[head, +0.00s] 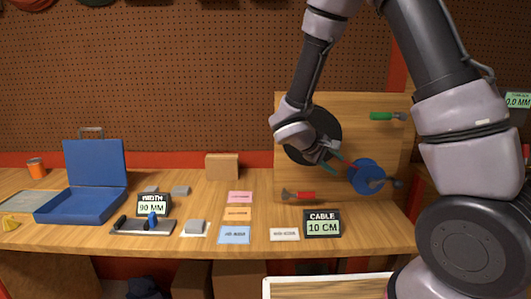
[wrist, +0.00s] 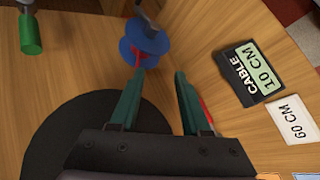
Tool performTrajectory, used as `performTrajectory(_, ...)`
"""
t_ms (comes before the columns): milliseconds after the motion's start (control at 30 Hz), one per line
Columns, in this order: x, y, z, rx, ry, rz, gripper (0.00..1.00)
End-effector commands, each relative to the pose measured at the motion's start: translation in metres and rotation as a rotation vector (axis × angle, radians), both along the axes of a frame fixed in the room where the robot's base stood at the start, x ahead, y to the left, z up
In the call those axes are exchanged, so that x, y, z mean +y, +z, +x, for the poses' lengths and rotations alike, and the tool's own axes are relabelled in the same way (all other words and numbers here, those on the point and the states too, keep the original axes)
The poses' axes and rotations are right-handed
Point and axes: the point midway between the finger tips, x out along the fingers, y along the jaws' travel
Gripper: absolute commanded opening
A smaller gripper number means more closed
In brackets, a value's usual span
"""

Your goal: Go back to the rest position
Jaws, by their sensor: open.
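My gripper (head: 333,162) hangs in front of the upright wooden board (head: 290,105), beside a large black disc. In the wrist view my gripper (wrist: 160,76) shows two teal fingers spread apart with nothing between them. The black disc (head: 330,122) is partly hidden by my wrist in the head view; it also lies behind the gripper in the wrist view (wrist: 62,128). A blue spool (head: 366,178) is on the board to the right of my fingers, and shows beyond the fingertips in the wrist view (wrist: 150,42). I cannot tell how far the fingers are from the board.
A red-handled tool (head: 303,195) and a green-handled tool (head: 381,116) are on the board. A CABLE 10 CM display (head: 322,223), coloured cards (head: 234,235), a WIDTH 90 MM display (head: 153,205) and an open blue case (head: 92,202) stand on the bench. Free air lies left of the board.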

Motion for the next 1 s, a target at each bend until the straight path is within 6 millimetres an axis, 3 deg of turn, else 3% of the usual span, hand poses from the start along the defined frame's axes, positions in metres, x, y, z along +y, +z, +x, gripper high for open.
performTrajectory(33, -0.016, 0.021, -0.010, -0.011, -0.082, 0.058, 0.47)
performTrajectory(133, -0.038, 0.050, -0.034, -0.017, -0.223, 0.178, 0.47)
performTrajectory(367, -0.062, 0.106, -0.093, -0.060, -0.480, 0.505, 0.47)
performTrajectory(700, -0.049, 0.185, -0.160, -0.241, -0.651, 1.054, 0.47)
performTrajectory(900, -0.035, 0.222, -0.182, -0.360, -0.645, 1.283, 0.47)
performTrajectory(1000, -0.031, 0.232, -0.187, -0.390, -0.638, 1.339, 0.47)
